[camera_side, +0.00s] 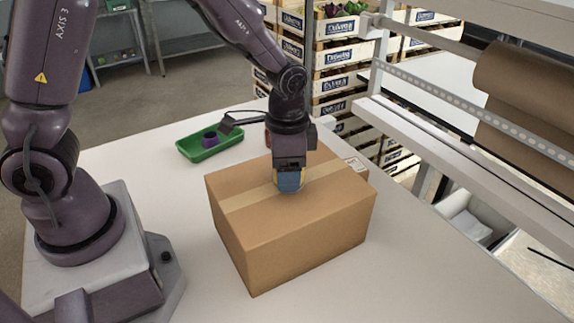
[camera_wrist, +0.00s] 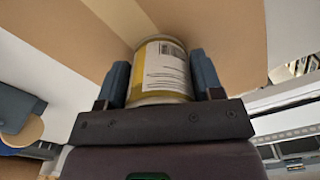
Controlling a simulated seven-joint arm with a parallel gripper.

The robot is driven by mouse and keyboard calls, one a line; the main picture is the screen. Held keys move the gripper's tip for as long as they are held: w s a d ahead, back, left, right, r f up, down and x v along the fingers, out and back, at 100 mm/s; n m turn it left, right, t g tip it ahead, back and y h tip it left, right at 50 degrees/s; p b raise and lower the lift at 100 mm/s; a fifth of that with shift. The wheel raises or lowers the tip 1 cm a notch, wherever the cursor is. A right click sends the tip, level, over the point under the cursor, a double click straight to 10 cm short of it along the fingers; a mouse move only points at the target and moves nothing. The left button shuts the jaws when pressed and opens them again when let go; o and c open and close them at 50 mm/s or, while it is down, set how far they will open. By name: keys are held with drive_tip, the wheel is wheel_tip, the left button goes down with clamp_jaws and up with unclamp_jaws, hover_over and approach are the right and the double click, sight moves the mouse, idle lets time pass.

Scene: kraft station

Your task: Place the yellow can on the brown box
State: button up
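The brown box (camera_side: 305,230) stands closed on the white table, with a tape strip across its top. The yellow can (camera_wrist: 161,72), with a white label and barcode, is between the two blue fingers of my gripper (camera_wrist: 160,80) in the wrist view. The fingers press close along both sides of it. In the side view my gripper (camera_side: 290,181) points straight down over the box top. There the can is mostly hidden behind a finger, with only thin yellow edges showing. The can is at or just above the box top; contact is hard to tell.
A green tray (camera_side: 222,141) holding a purple item lies behind the box, with a dark-handled tool beside it. Stacked crates (camera_side: 332,52) stand at the back. A rack with a brown paper roll (camera_side: 525,95) is at the right. The front table is clear.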

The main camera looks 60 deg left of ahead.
drive_tip(key=o, duration=0.3)
drive_tip(key=shift+o, duration=0.2)
wheel_tip(320, 180, up, 12)
drive_tip(key=shift+r, duration=0.2)
drive_tip(key=s+a+r+n+t, duration=0.2)
drive_tip(key=s+r, duration=0.1)
drive_tip(key=s, duration=0.4)
drive_tip(key=s+a+r+n+t, duration=0.2)
drive_tip(key=s+r+n+t, duration=0.1)
drive_tip(key=s, duration=0.4)
drive_tip(key=shift+r+t, duration=0.3)
drive_tip(key=shift+r, duration=0.05)
drive_tip(key=shift+s, duration=0.1)
